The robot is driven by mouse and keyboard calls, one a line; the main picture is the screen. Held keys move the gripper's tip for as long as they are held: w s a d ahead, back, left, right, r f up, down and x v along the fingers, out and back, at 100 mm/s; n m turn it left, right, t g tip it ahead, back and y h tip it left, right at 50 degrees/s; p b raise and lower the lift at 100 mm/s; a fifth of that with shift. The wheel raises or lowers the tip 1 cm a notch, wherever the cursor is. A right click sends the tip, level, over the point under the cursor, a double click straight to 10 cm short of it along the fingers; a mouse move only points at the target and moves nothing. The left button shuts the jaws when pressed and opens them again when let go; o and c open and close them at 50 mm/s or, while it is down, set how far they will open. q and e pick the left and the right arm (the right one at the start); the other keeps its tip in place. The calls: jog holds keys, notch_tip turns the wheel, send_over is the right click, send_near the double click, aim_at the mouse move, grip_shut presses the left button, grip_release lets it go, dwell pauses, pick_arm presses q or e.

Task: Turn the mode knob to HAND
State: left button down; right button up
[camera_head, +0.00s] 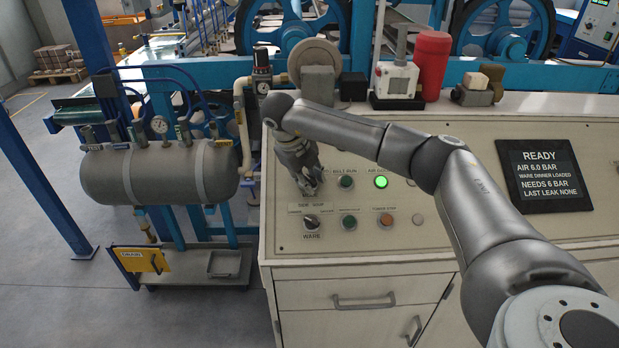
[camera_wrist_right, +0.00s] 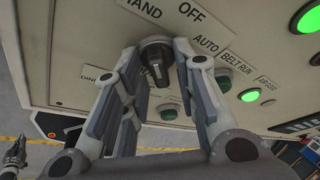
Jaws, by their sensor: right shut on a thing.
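The mode knob (camera_wrist_right: 156,60) is a dark round selector with a raised grip bar on the sloped control panel. Labels HAND (camera_wrist_right: 142,8), OFF (camera_wrist_right: 191,12) and AUTO (camera_wrist_right: 206,42) surround its upper side. My right gripper (camera_head: 313,189) points down at the panel; in the right wrist view its fingers (camera_wrist_right: 158,75) are shut on the knob, one on each side. Which label the bar points at is not clear. In the head view my gripper hides the knob. A dark gripper-like shape (camera_wrist_right: 15,153), possibly my left gripper, shows at the wrist view's lower left.
A WARE knob (camera_head: 311,222) lies just below my right gripper. A screen (camera_head: 544,175) reads READY. A grey air tank (camera_head: 160,172) stands left of the cabinet.

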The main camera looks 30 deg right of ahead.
dwell(0.4)
jog(key=o, duration=0.7)
jog(key=shift+r, duration=0.1)
jog(key=v, duration=1.2)
